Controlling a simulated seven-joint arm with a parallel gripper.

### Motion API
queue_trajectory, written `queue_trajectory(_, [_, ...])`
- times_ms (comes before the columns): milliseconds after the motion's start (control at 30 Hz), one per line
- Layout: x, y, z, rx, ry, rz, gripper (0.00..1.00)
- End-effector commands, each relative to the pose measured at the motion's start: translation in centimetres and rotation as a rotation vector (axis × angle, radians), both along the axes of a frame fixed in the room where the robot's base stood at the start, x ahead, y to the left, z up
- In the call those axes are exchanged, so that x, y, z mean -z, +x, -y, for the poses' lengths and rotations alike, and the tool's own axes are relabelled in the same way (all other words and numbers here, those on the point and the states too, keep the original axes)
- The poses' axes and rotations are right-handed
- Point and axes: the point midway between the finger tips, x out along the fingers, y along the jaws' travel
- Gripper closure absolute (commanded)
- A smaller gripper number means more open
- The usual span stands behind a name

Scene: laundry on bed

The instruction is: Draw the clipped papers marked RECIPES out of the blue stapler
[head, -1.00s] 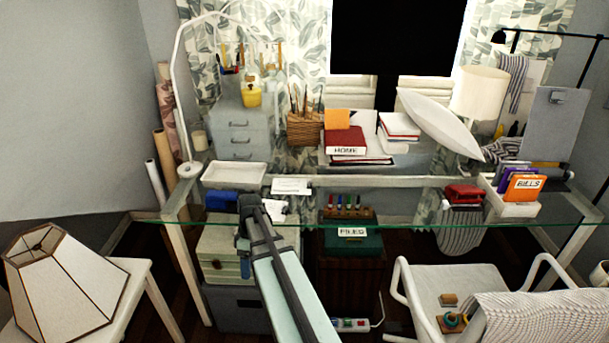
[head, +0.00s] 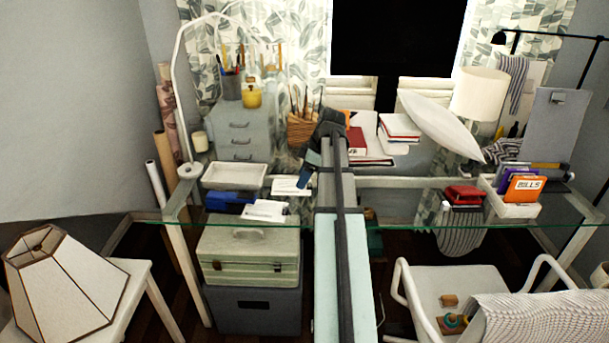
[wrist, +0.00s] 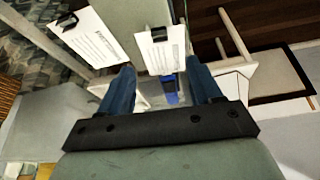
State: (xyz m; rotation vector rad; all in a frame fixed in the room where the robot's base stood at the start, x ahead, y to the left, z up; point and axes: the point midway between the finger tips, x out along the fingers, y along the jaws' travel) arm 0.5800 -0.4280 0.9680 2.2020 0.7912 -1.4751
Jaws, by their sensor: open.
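The blue stapler (head: 230,199) lies on the glass desk at the left in the head view. White clipped papers (head: 264,211) lie against its right end; I cannot tell how far they reach into it. A second white paper (head: 291,186) lies behind, to the right. Their print is too small to read. My gripper (head: 312,168) is open, raised to the right of the papers. In the wrist view, my gripper (wrist: 160,64) has blue fingers apart with nothing held. One black-clipped paper (wrist: 163,52) shows between and beyond the fingertips, another clipped paper (wrist: 92,38) to its left.
A white tray (head: 234,168) sits behind the stapler. A grey drawer cabinet (head: 236,130) and a woven holder (head: 301,130) stand at the back. A green toolbox (head: 249,262) is below the glass. Books and a white bin (head: 517,209) are to the right.

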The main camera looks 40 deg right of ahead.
Motion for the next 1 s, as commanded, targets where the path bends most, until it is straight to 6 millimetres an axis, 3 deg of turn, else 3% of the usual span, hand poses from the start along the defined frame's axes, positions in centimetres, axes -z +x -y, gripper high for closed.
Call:
queue_trajectory(167, [0.8, 0.2, -0.1, 0.002, 0.0, 0.004, 0.36])
queue_trajectory(700, [8.5, 2.7, -2.2, 0.001, 0.0, 0.001, 0.36])
queue_trajectory(1000, [11.7, 3.7, -2.9, 0.003, -0.001, 0.002, 0.36])
